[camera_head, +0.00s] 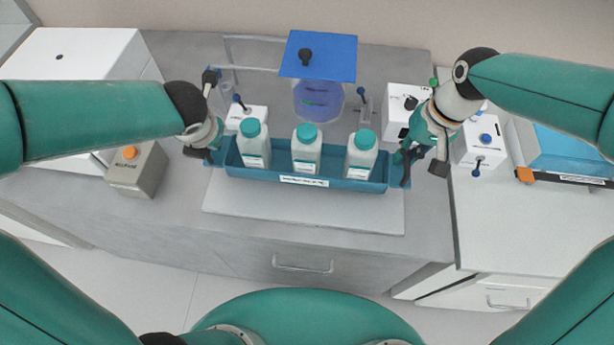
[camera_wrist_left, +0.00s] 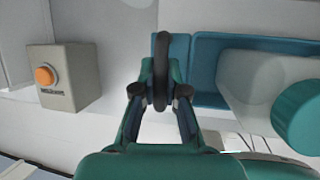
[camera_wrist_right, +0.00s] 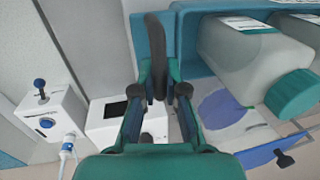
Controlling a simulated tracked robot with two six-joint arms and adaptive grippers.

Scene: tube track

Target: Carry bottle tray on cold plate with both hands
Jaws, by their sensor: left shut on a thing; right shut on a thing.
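The blue bottle tray (camera_head: 345,182) holds three pale bottles with teal caps: a left one (camera_head: 255,152), a middle one (camera_head: 306,155) and a right one (camera_head: 358,162). They stand upright in a row. My left gripper (camera_head: 210,157) is shut on the tray's left end, and my right gripper (camera_head: 408,162) on its right end. Both wrist views show the tray close by, on the left (camera_wrist_left: 203,80) and on the right (camera_wrist_right: 190,45). A pale flat slab (camera_head: 300,212), apparently the cold plate, lies under and in front of the tray. Whether they touch I cannot tell.
Behind the tray stands a clear vessel (camera_head: 318,100) under a blue square panel (camera_head: 320,55). A grey box with an orange button (camera_head: 135,172) is at left. White devices (camera_head: 478,150) stand at right. The counter's front edge runs below the slab.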

